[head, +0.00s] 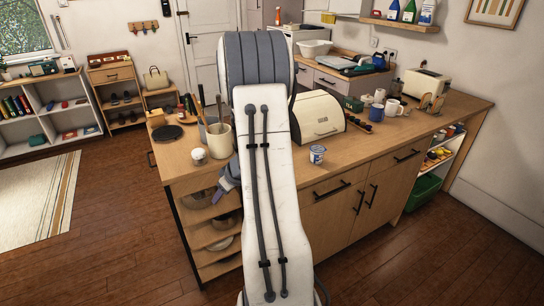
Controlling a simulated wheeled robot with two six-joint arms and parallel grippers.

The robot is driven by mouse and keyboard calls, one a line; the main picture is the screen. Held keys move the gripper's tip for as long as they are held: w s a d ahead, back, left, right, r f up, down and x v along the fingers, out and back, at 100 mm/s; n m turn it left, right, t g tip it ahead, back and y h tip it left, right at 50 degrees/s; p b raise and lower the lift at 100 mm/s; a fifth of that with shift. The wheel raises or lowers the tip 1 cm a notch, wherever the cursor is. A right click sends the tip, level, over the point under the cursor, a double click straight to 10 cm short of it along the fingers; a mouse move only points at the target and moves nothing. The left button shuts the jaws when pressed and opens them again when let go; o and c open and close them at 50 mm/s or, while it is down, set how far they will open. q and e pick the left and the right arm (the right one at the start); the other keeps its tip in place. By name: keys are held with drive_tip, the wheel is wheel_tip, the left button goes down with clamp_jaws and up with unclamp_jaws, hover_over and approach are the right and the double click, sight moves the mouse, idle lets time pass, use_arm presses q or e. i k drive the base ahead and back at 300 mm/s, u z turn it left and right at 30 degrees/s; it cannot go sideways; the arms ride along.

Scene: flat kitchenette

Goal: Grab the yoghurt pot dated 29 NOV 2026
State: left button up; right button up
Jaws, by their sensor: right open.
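A small white and blue pot (317,155) stands upright near the front edge of the wooden counter (375,150), just right of my raised arm. It looks like a yoghurt pot; any date on it is too small to read. My right gripper (225,186) shows only in part, at the left side of my arm in front of the counter's open shelves. It is open and well apart from the pot, with the arm between them in the picture. The rest of it is hidden behind the arm. My left gripper is not in view.
A cream bread bin (319,118) stands behind the pot. Mugs (393,108) and a toaster (427,84) are farther right. A utensil crock (219,141) and a small white jar (199,156) stand left of my arm. The counter right of the pot is clear.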

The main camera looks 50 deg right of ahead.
sight(317, 151)
drive_tip(key=u, duration=0.05)
drive_tip(key=i, duration=1.05)
drive_tip(key=z, duration=1.65)
drive_tip(key=i, duration=0.5)
